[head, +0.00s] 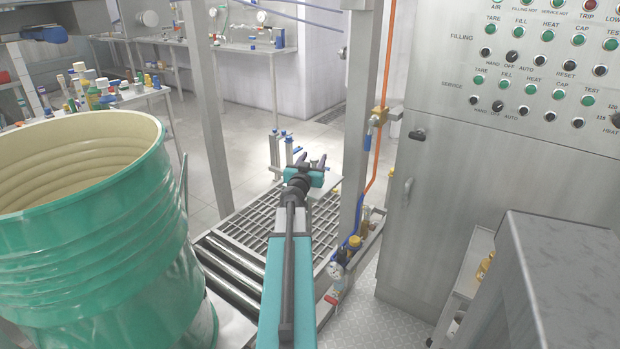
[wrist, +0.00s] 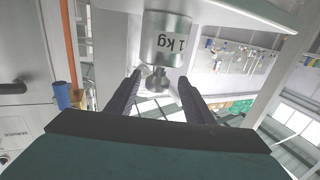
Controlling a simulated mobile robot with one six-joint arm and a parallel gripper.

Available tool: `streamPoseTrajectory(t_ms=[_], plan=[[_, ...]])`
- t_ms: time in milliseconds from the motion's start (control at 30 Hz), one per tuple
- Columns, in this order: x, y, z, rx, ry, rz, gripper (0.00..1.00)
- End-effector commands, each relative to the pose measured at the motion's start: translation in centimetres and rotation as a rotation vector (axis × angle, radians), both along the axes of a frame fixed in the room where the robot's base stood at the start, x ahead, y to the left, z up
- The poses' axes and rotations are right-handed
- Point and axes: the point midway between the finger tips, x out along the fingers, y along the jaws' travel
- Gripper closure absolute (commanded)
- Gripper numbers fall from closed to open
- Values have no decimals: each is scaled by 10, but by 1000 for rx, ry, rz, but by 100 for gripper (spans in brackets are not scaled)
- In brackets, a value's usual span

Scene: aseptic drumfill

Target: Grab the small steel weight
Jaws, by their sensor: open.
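The small steel weight (wrist: 166,40), a shiny cylinder with a knob and a "1 kg" label, is at the top middle of the wrist view. It appears upside down there, its body against a pale flat surface (wrist: 215,12) and its knob pointing down the picture. My gripper (wrist: 159,77) is open, with one dark finger on each side of the knob. I cannot tell whether either finger touches it. In the head view my gripper (head: 310,160) is near the middle, above a small pale shelf (head: 326,184). I cannot make out the weight there.
A large green drum (head: 95,220) stands at the left. A grey post (head: 357,130) with an orange pipe is close to the right of my gripper. A steel control cabinet (head: 460,190) fills the right side. Blue-topped fittings (head: 274,150) stand just left of my gripper.

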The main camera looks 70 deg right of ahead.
Motion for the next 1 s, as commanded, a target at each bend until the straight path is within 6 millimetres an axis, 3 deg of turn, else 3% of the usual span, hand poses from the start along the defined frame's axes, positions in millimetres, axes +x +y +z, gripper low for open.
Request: streamPoseTrajectory(t_ms=[233,500,1000], plan=[[0,0,0,0,0,0,54],[1,0,0,0,0,1,100],[2,0,0,0,0,3,100]])
